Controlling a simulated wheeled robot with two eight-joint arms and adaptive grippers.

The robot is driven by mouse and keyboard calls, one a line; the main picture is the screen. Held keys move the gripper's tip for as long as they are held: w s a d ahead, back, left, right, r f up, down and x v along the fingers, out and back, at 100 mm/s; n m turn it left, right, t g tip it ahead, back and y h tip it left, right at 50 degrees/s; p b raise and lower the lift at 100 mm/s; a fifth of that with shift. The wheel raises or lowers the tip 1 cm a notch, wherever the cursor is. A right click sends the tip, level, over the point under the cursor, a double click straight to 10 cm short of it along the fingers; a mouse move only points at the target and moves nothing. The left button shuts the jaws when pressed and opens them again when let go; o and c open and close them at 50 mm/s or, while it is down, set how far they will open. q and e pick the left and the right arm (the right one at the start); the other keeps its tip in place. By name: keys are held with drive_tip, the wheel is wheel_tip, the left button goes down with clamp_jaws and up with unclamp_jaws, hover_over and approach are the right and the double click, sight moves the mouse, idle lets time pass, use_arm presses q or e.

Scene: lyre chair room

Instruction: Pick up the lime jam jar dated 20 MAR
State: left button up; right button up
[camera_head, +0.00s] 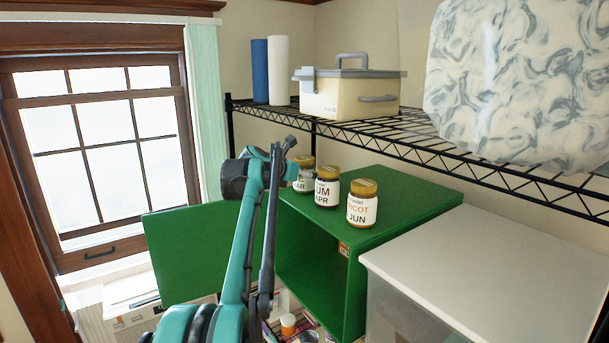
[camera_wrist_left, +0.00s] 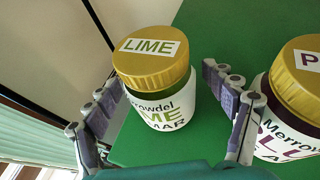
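The lime jam jar (camera_wrist_left: 155,90) stands upright on the green cabinet top, with a gold lid marked LIME; its label shows MAR, and the day number cannot be read. In the head view the lime jar (camera_head: 303,184) is partly hidden behind my left arm. My left gripper (camera_wrist_left: 163,78) is open, one finger on each side of the lime jar, with gaps visible. The gripper also shows in the head view (camera_head: 284,150). Its right finger lies between the lime jar and the plum jar (camera_wrist_left: 295,105). My right gripper is in neither view.
The plum jar also shows in the head view (camera_head: 327,188), with an apricot jar (camera_head: 362,205) to its right. They stand on the green cabinet (camera_head: 410,205), whose door is open. A wire shelf (camera_head: 420,135) with a cream box (camera_head: 348,95) runs above and behind.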

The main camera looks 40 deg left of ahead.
use_arm(q)
drive_tip(key=shift+s, duration=0.1)
drive_tip(key=c, duration=0.5)
drive_tip(key=shift+d, duration=0.1)
drive_tip(key=c, duration=1)
drive_tip(key=shift+r, duration=0.15)
